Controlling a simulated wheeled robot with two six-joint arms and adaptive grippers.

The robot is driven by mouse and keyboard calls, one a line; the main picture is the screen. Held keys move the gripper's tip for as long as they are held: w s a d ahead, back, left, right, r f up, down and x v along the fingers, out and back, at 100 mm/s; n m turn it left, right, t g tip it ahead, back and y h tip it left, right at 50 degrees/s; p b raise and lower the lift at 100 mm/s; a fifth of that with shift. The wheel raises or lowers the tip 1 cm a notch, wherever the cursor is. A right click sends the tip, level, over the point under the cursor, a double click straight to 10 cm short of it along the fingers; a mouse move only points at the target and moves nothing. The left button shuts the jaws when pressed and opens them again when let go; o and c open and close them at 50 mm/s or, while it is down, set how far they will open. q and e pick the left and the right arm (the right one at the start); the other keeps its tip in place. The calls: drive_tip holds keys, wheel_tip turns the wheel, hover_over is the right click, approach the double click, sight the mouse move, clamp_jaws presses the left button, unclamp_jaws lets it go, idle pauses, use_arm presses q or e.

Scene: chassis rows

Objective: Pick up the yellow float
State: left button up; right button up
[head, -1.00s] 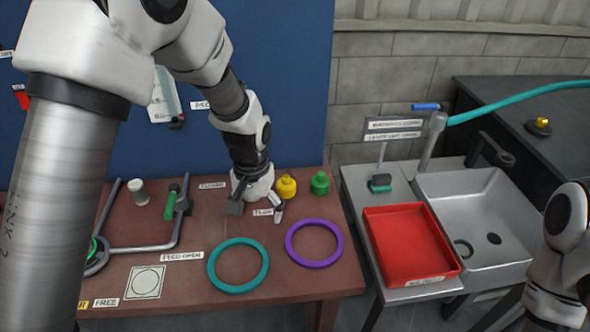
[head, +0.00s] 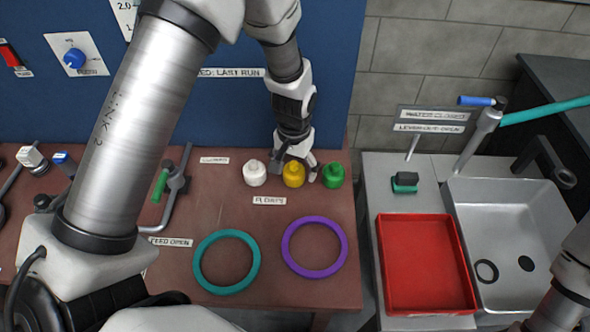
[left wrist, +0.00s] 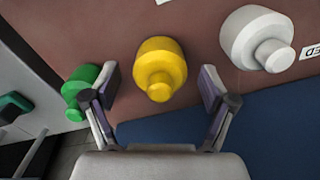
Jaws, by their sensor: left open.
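The yellow float (head: 293,175) stands on the brown bench between a white float (head: 254,173) and a green float (head: 333,176). My left gripper (head: 297,170) is at the yellow float, coming from behind and above. In the left wrist view the yellow float (left wrist: 160,68) lies between the two spread fingers (left wrist: 160,95), with a gap visible on each side. The left-hand finger there is close against the green float (left wrist: 82,90) and partly covers it. The white float (left wrist: 257,38) is clear of the other finger. My right gripper is not in view; only part of that arm shows at the lower right.
A teal ring (head: 227,262) and a purple ring (head: 314,247) lie in front of the floats. A red tray (head: 425,265) and a metal sink (head: 510,225) are to the right. A blue wall panel (head: 330,60) rises behind the bench.

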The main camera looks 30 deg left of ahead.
use_arm(q)
drive_tip(key=shift+f, duration=0.5)
drive_tip(key=shift+s, duration=0.1)
drive_tip(key=c, duration=1.2)
drive_tip(key=shift+r, duration=0.15)
